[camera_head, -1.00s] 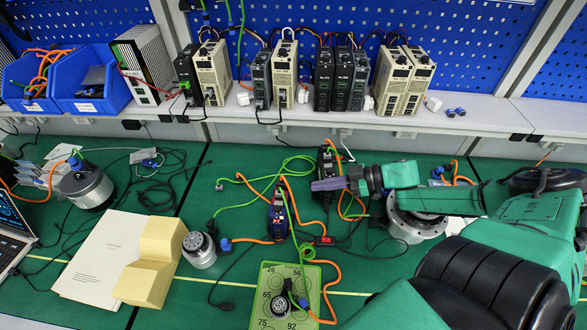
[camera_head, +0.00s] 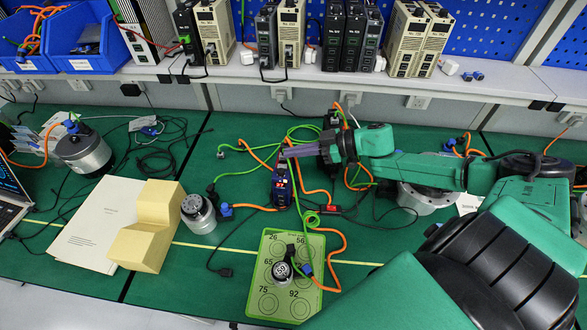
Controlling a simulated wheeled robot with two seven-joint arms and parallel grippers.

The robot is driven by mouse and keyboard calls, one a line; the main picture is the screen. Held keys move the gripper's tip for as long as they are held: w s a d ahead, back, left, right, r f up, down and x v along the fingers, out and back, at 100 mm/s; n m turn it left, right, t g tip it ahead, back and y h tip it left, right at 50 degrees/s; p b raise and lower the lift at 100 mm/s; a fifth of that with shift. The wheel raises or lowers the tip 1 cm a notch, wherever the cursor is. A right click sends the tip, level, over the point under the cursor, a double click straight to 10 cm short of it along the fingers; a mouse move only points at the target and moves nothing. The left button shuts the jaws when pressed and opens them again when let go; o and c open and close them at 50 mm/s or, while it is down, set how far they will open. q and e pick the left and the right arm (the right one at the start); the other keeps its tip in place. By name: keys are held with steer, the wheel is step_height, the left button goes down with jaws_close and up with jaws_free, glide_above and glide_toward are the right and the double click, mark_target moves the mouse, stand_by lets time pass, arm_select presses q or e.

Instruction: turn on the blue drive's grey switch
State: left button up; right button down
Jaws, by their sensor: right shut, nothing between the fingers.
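The blue drive (camera_head: 282,189) stands upright on the green table mat, left of the picture's middle, with green and orange cables at it. Its grey switch is too small to make out. My right gripper (camera_head: 289,153) comes in from the right, its dark purple fingers shut and empty. The fingertips show just above the top of the blue drive in the picture; I cannot tell whether they touch it. A small red switch (camera_head: 329,209) lies on the mat to the right of the drive. My left gripper is not in view.
A black drive (camera_head: 331,122) stands behind my right gripper, partly hidden. A green tray (camera_head: 264,296) with round marks lies in front. Grey motors (camera_head: 198,212) and a yellow block (camera_head: 147,240) are to the left. Loose cables cross the mat. A shelf of drives runs along the back.

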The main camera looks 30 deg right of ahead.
mark_target(286, 166)
step_height(286, 166, down, 4)
steer(key=shift+w+a+f, duration=0.1)
stand_by(0.4)
steer(key=shift+f, duration=0.7)
steer(key=shift+s+r, duration=0.15)
steer(key=shift+s, duration=0.05)
steer(key=shift+w+r+p, duration=0.1)
steer(key=shift+r+p, duration=0.75)
